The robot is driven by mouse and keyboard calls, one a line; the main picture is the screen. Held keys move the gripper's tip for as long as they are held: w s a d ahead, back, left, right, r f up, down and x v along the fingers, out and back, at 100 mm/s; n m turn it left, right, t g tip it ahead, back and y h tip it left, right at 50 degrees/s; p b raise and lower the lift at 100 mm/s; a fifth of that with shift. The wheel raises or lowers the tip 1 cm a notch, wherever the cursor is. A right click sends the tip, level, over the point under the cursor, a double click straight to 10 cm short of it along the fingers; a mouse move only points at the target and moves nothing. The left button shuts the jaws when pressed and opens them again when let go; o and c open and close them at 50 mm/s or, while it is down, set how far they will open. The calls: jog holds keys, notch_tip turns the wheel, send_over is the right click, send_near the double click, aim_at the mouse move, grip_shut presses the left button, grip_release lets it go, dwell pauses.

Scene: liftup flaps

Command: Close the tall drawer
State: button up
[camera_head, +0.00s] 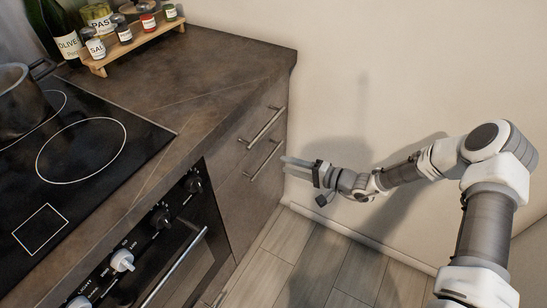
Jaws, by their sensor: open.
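The dark wood-look cabinet front (235,185) right of the oven carries two slanting bar handles, an upper one (262,126) and a lower one (263,160). I cannot tell for sure which front is the tall drawer. No front stands clearly out from the cabinet in this view. My gripper (287,162) is open and empty, just right of the lower handle. Its fingers point left toward the cabinet. I cannot tell whether they touch it.
The oven door with its long handle (175,268) and control knobs (161,217) is at lower left. A cooktop (85,150) with a pot (20,98) and a spice rack (135,42) are on top. A beige wall (400,60) stands behind my arm. Floor (300,265) is clear.

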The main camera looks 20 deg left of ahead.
jog(key=p+v, duration=0.1)
jog(key=v, duration=0.8)
jog(key=s+d+r+n+t+h, duration=0.1)
jog(key=s+d+r+h, duration=0.4)
jog(key=s+d+r, duration=0.45)
jog(key=s+d+r+t+h, duration=0.1)
jog(key=s+d+r+h, duration=0.45)
jog(key=r, duration=0.75)
jog(key=s+d+r+n+t+h, duration=0.1)
jog(key=s+d+r+t+h, duration=0.1)
jog(key=s+d+r+h, duration=0.55)
notch_tip(320, 180, up, 23)
jog(key=y+p, duration=0.2)
jog(key=p, duration=1.8)
jog(key=shift+s+g+p, duration=0.3)
jog(key=shift+r, duration=0.1)
